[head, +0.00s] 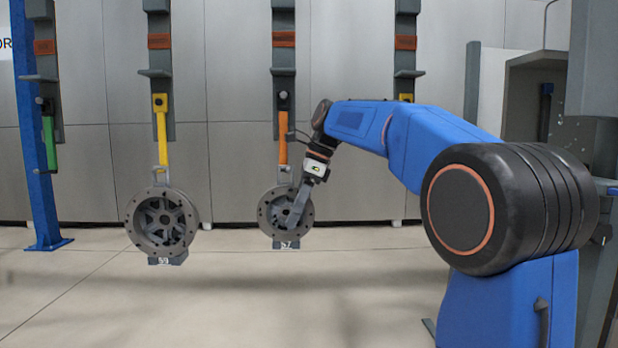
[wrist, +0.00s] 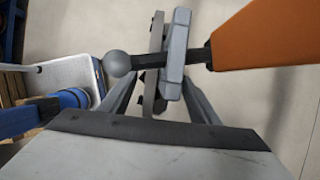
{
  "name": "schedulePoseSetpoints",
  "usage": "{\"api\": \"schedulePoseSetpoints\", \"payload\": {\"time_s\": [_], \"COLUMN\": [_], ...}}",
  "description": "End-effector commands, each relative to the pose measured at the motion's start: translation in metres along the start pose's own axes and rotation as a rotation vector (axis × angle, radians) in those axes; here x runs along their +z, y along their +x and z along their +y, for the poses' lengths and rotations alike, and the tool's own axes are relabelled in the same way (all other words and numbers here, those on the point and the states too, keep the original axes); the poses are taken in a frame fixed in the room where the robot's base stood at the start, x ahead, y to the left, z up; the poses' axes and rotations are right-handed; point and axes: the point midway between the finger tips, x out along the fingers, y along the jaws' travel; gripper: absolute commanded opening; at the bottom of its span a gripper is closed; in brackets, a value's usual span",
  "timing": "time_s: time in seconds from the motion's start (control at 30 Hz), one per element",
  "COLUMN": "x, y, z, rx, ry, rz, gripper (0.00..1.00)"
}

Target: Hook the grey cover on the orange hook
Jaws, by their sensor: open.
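The orange hook (head: 283,151) hangs from a grey hanger in the middle of the head view. The round grey cover (head: 264,212), with a spoked centre and a plate reading 57, hangs upright directly below it and appears to be on it. My gripper (head: 296,216) is open, its fingers slanting down in front of the cover's right part. Whether they touch it cannot be told. In the wrist view, an orange bar (wrist: 262,36) with a grey ball (wrist: 117,63) lies beyond my open fingers (wrist: 160,88). The hook-to-cover contact is partly hidden.
A second grey cover (head: 135,222), marked 59, hangs on a yellow hook (head: 161,137) to the left. A green hook (head: 48,143) hangs empty by a blue post (head: 33,150). Another hanger (head: 405,60) stands behind my arm. The floor below is clear.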

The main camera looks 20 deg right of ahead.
Motion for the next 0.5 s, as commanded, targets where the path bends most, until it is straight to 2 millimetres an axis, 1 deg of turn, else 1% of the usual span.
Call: {"api": "schedulePoseSetpoints", "payload": {"time_s": [0.03,0.5], "x": [0.000,0.000], "y": [-0.009,-0.103], "z": [-0.001,-0.001], "rx": [-0.002,-0.004], "ry": [0.001,0.001], "rz": [0.000,0.000], "gripper": [0.56,0.56]}}
